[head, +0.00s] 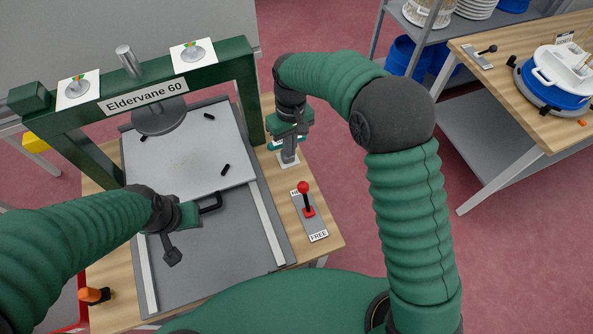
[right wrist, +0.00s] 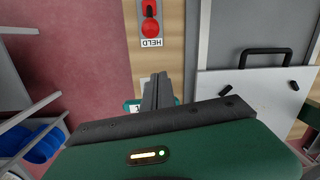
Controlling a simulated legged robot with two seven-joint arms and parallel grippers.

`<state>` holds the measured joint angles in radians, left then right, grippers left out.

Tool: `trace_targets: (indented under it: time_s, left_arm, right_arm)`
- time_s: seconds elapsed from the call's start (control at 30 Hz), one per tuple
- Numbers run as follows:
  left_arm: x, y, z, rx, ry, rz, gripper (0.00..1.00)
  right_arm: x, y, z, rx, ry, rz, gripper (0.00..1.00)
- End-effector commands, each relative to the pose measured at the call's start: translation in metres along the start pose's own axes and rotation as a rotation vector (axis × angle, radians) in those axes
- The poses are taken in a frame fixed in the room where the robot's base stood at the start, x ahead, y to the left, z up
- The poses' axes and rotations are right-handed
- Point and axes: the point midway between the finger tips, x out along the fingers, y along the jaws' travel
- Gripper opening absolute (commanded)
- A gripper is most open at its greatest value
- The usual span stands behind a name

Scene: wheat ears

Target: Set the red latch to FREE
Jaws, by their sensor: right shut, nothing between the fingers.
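The red latch (head: 308,211) is a lever with a red ball knob on a grey plate, at the right edge of the wooden bench. The plate reads HELD at its far end and FREE at its near end. The knob leans toward HELD; it also shows beside that label in the right wrist view (right wrist: 150,28). My right gripper (head: 289,160) is shut and empty, pointing down beyond the HELD end, apart from the knob. It also shows in the right wrist view (right wrist: 155,88). My left gripper (head: 190,215) is by the black handle (head: 210,203); its fingers are unclear.
The green Eldervane 60 frame (head: 180,75) stands across the bench behind a grey sliding board (head: 195,150) bearing small black pieces. An orange-topped knob (head: 95,295) is at front left. Another table (head: 530,105) with a blue-and-white machine stands at right.

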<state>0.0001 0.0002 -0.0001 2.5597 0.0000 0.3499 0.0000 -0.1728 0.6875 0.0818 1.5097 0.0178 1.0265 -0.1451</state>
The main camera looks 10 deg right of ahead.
Motion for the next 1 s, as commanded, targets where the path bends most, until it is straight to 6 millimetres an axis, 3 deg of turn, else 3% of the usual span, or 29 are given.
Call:
trace_targets:
  time_s: [0.37,0.47,0.83,1.0]
  left_arm:
    - [0.0,0.0,0.0,0.0,0.0,0.0,0.36]
    - [-0.001,0.0,0.0,0.0,0.0,0.0,0.36]
    - [-0.008,0.0,-0.002,0.0,0.0,0.0,0.36]
    - [-0.019,0.0,-0.004,0.0,0.0,0.0,0.36]
  right_arm:
    - [0.007,0.001,-0.001,0.001,-0.003,0.0,0.0]
    - [0.021,0.001,-0.001,0.001,-0.004,-0.001,0.0]
    - [0.1,0.001,0.0,0.001,-0.005,0.0,0.0]
    - [0.088,0.001,0.025,0.001,0.002,0.0,0.0]
